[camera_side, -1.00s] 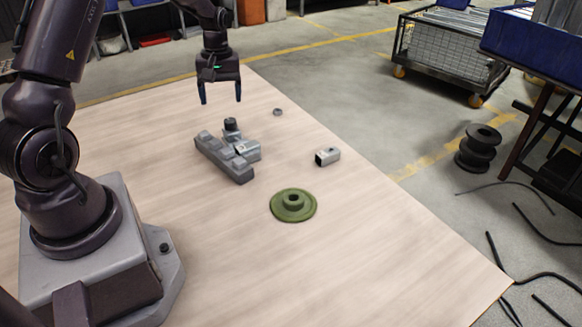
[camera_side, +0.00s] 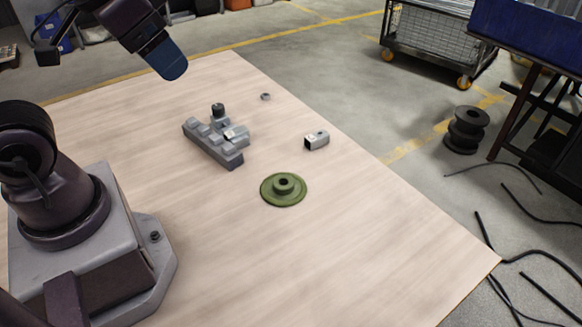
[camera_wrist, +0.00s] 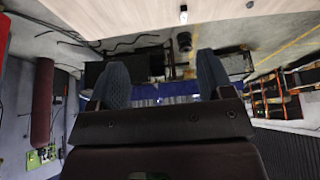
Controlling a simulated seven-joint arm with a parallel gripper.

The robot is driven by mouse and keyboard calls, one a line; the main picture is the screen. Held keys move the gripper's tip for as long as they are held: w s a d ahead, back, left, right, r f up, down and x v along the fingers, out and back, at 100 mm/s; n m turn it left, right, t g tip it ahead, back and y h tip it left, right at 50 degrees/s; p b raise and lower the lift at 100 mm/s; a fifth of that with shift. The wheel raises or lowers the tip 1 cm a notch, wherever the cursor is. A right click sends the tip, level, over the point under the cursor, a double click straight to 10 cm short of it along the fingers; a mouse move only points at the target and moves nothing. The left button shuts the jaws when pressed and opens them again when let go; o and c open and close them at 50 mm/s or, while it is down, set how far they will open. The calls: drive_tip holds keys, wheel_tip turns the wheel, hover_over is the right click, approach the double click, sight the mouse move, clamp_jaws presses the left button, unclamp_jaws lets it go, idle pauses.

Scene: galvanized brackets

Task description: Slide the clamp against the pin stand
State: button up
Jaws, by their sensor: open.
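The grey stepped fixture with a black knob (camera_side: 213,141), which looks like the clamp, lies on the table in the side view. The green round base with a raised hub (camera_side: 284,190), probably the pin stand, sits to its lower right, with bare table between them. My gripper (camera_side: 172,66) is up in the air at the upper left of the side view, tilted and apart from both. In the wrist view my gripper (camera_wrist: 160,66) shows two spread fingers with nothing between them. Neither the clamp nor the stand can be made out there.
A small grey hollow bracket (camera_side: 316,140) lies right of the clamp, and a small ring (camera_side: 265,97) lies behind it. The table's right edge runs close to both. The front of the table (camera_side: 330,260) is clear. A wire cart (camera_side: 440,42) and black spool (camera_side: 466,130) stand on the floor.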

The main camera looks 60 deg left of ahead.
drive_tip(key=shift+d+r, duration=0.15)
drive_tip(key=shift+r, duration=0.15)
drive_tip(key=c, duration=0.4)
drive_tip(key=shift+n+g, duration=0.3)
drive_tip(key=shift+g, duration=0.6)
drive_tip(key=w+a+f, duration=0.1)
drive_tip(key=w+f, duration=0.1)
drive_tip(key=shift+w+a+f, duration=0.35)
clamp_jaws()
drive_tip(key=g, duration=0.6)
hover_over(251, 122)
drive_tip(key=w+d, duration=0.1)
drive_tip(key=w+f+x, duration=0.1)
drive_tip(key=w+x, duration=0.2)
drive_tip(key=x, duration=0.9)
drive_tip(key=w+x, duration=0.2)
drive_tip(key=x, duration=1)
drive_tip(key=shift+w+r+m, duration=0.5)
drive_tip(key=shift+w+r, duration=0.45)
drive_tip(key=shift+w, duration=0.25)
drive_tip(key=x, duration=0.9)
drive_tip(key=shift+s+a+f, duration=0.1)
drive_tip(key=shift+s+f, duration=0.05)
drive_tip(key=shift+f, duration=0.15)
drive_tip(key=shift+s, duration=2)
